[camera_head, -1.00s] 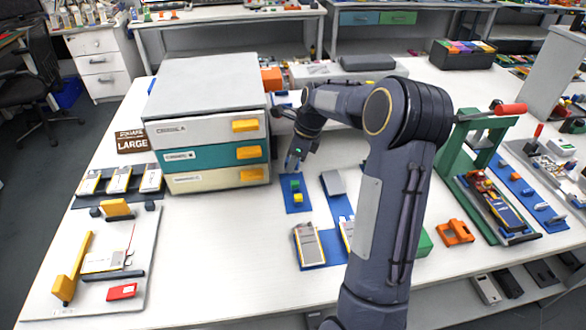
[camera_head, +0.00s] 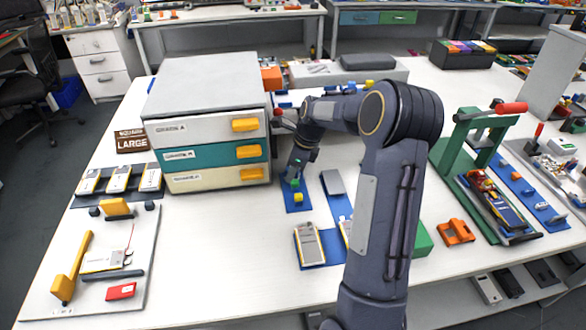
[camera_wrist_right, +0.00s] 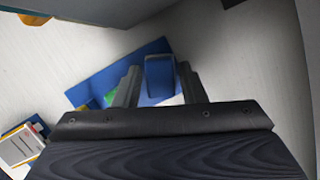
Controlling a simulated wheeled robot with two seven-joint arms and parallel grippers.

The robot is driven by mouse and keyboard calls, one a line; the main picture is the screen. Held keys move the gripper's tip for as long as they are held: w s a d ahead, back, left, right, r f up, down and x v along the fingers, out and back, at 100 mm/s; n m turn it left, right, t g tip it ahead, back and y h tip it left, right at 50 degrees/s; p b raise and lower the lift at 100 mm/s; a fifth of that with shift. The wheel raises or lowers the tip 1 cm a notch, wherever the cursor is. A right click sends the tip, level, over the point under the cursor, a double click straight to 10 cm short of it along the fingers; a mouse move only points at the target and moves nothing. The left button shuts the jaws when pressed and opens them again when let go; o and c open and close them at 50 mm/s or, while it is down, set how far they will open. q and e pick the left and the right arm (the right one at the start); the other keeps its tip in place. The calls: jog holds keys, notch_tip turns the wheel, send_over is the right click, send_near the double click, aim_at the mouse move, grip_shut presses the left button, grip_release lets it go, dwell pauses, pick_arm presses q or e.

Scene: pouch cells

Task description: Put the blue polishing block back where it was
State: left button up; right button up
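My right gripper (camera_head: 292,176) points down at the far end of a small blue mat (camera_head: 290,207), right of the drawer unit. In the wrist view its two fingers (camera_wrist_right: 160,82) stand close on both sides of the blue polishing block (camera_wrist_right: 160,76) and appear shut on it. The block is over the mat (camera_wrist_right: 138,62); whether it touches the mat is unclear. A green block (camera_head: 296,184) and a yellow block (camera_head: 298,197) sit on the mat, nearer the front. The head view hides the blue block behind the gripper. My left gripper is not in view.
The drawer unit (camera_head: 205,125) with yellow handles stands close left of the gripper. A second blue mat (camera_head: 343,206) with a grey block (camera_head: 332,182) and pouch cells (camera_head: 309,243) lies to the right. The front middle of the table is clear.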

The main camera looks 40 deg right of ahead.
jog(key=p+v, duration=0.1)
jog(key=v, duration=1.1)
jog(key=s+a+r+n+t, duration=0.2)
jog(key=s+a+r+n, duration=0.3)
jog(key=s+a+n, duration=0.6)
jog(key=s+a+f+n+t+y, duration=0.1)
jog(key=s+a+f+n, duration=0.4)
jog(key=s+a+n, duration=0.8)
jog(key=shift+s+a+f+n+y, duration=0.2)
jog(key=shift+f+n+y, duration=0.1)
jog(key=shift+n, duration=1)
